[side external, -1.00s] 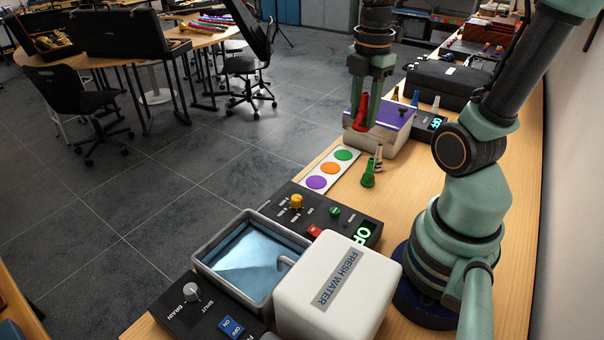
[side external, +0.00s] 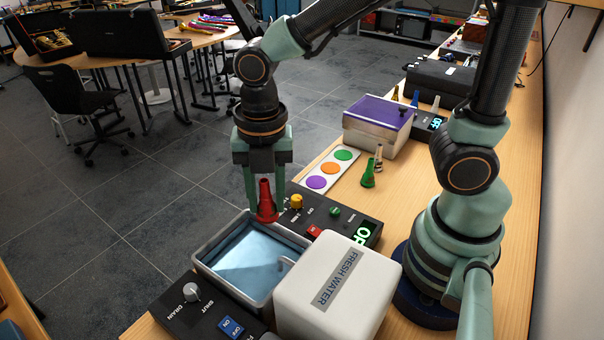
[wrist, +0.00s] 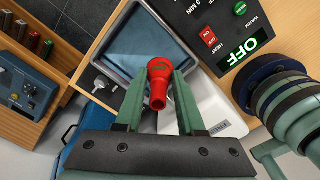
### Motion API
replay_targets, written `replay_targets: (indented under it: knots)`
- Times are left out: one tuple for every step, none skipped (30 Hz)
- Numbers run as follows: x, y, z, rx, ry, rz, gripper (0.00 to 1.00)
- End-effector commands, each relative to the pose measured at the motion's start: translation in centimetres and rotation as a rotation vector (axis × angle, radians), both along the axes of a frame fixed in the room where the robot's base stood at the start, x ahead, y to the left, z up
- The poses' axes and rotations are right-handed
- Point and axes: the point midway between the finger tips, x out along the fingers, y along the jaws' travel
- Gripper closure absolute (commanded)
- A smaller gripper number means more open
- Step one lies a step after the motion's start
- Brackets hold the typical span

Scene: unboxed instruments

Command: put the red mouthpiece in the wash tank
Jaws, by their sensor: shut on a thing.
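The red mouthpiece (side external: 266,203) is held upright between the fingers of my gripper (side external: 265,208), which is shut on it. In the wrist view the mouthpiece (wrist: 159,82) sits between the fingertips of my gripper (wrist: 160,88). The wash tank (side external: 207,254) is an open grey basin with bluish water inside. The mouthpiece is in the air above the tank's far edge, near the control panel. The tank also shows in the wrist view (wrist: 118,66), beyond the mouthpiece.
A white fresh water container (side external: 345,285) stands right of the tank. A black control panel (side external: 345,222) with knobs lies behind the tank. A green mouthpiece (side external: 368,175) stands beside a card with coloured dots (side external: 331,170). A purple-lidded box (side external: 380,112) stands farther back.

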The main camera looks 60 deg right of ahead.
Motion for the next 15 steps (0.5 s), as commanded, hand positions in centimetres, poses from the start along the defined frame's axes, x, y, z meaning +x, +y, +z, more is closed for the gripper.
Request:
replay_targets:
  knots:
    - [-0.5, 1.1, -0.3, -0.001, 0.002, 0.038, 1.0]
    - [-0.7, 1.6, -0.4, -0.001, 0.002, 0.055, 1.0]
    - [-0.9, 2.1, -0.5, 0.0, 0.001, 0.073, 1.0]
    - [-1.1, 2.4, -0.6, -0.001, 0.001, 0.085, 1.0]
    - [-1.2, 2.7, -0.6, 0.0, 0.0, 0.094, 1.0]
    - [-1.3, 3.0, -0.7, 0.0, 0.0, 0.104, 1.0]
    - [-1.4, 3.1, -0.8, -0.001, 0.0, 0.11, 1.0]
    - [-1.4, 3.2, -0.8, -0.001, 0.0, 0.114, 1.0]
    - [-1.5, 3.3, -1.0, 0.0, 0.001, 0.117, 1.0]
    - [-1.5, 3.3, -1.1, -0.001, 0.002, 0.117, 1.0]
    - [-1.5, 3.3, -1.2, -0.001, 0.002, 0.118, 1.0]
    - [-1.5, 3.3, -1.5, -0.001, 0.002, 0.118, 1.0]
    - [-1.5, 3.3, -1.7, -0.001, 0.002, 0.117, 1.0]
    - [-1.5, 3.3, -2.0, -0.001, 0.002, 0.117, 1.0]
    - [-1.5, 3.3, -2.4, -0.002, 0.003, 0.117, 1.0]
